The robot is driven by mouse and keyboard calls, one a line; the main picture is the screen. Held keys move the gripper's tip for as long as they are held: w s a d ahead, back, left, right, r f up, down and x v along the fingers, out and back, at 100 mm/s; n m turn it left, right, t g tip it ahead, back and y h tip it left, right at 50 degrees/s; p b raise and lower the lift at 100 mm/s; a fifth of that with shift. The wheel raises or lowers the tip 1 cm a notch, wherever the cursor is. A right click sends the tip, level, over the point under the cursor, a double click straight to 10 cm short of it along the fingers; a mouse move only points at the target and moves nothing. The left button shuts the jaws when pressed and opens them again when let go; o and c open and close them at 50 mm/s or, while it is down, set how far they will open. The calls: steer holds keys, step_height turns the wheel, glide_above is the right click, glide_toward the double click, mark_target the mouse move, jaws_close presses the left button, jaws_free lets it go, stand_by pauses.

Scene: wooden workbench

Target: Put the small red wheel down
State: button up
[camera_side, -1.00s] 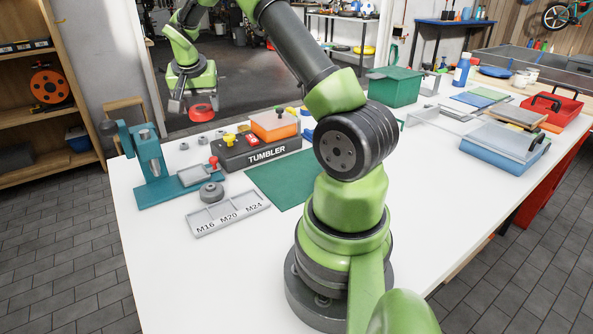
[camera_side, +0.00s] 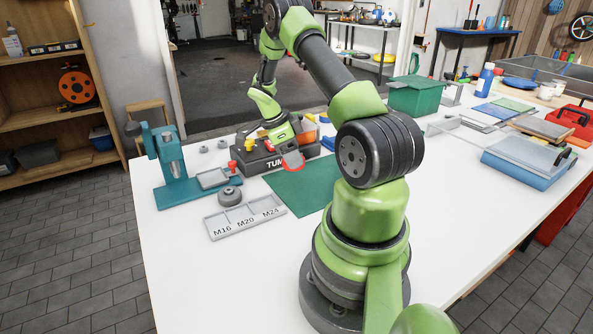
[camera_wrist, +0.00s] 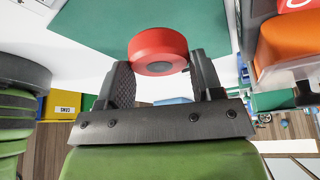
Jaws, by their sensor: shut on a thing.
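The small red wheel (camera_wrist: 158,45) is held between the two dark fingers of my gripper (camera_wrist: 160,75) in the wrist view. In the side view the red wheel (camera_side: 293,161) shows at the end of my gripper (camera_side: 285,150), in front of the black tumbler base and near the far left part of the green mat (camera_side: 305,188). The wheel appears to be above the table. The wrist view shows the green mat (camera_wrist: 95,25) behind the wheel. How far the wheel is from the surface cannot be told.
The black tumbler base (camera_side: 262,160) with an orange block stands just behind my gripper. A grey tray marked M16, M20, M24 (camera_side: 246,221) lies left of the mat, with a dark round part (camera_side: 230,196) behind it. A teal press (camera_side: 172,175) stands at left. Most of the mat is clear.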

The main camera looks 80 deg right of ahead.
steer(key=shift+f, duration=2.3)
steer(key=o, duration=1)
steer(key=shift+f, duration=0.1)
steer(key=shift+o, duration=0.2)
